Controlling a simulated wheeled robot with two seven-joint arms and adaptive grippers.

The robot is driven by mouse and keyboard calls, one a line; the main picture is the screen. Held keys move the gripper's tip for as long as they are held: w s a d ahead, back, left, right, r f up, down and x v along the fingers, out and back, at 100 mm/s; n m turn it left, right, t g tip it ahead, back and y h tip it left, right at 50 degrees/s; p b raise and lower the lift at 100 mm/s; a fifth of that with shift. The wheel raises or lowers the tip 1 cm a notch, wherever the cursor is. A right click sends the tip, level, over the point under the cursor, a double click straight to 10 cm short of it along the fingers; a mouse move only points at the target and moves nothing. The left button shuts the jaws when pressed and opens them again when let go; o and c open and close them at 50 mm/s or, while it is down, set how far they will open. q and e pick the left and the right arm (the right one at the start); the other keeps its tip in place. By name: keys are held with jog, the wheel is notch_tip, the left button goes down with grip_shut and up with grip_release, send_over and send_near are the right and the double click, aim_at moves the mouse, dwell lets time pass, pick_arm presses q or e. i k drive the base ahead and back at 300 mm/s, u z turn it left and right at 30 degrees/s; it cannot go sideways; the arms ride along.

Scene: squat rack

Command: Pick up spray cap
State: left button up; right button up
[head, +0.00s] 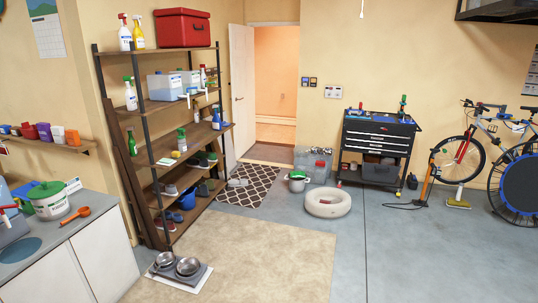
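No loose spray cap can be told apart at this size. Several spray bottles with trigger tops stand on the tall wooden shelf (165,107) at the left. A white bottle with a red top (124,36) and a yellow bottle (138,35) stand on the top board. A white bottle with a green top (130,97) stands one board lower. A bottle with a green top (181,142) stands on the middle board. A blue item (216,119) that looks like a bottle stands farther right. Neither of my grippers is in view.
A counter (92,222) with a green-lidded tub (49,203) is at the lower left. Metal bowls (187,267) sit before the shelf. A ring cushion (327,203), tool cart (378,138) and bicycle (495,150) stand farther back. The beige rug (250,255) and grey floor are mostly clear.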

aim_at(180, 130)
jog(key=z, duration=0.45)
jog(key=i, duration=2)
jog(key=z, duration=0.35)
jog(key=i, duration=2)
jog(key=u, duration=0.4)
jog(key=i, duration=1.4)
jog(key=u, duration=1.75)
jog(key=i, duration=1)
jog(key=u, duration=1.1)
jog(key=i, duration=0.25)
jog(key=u, duration=0.05)
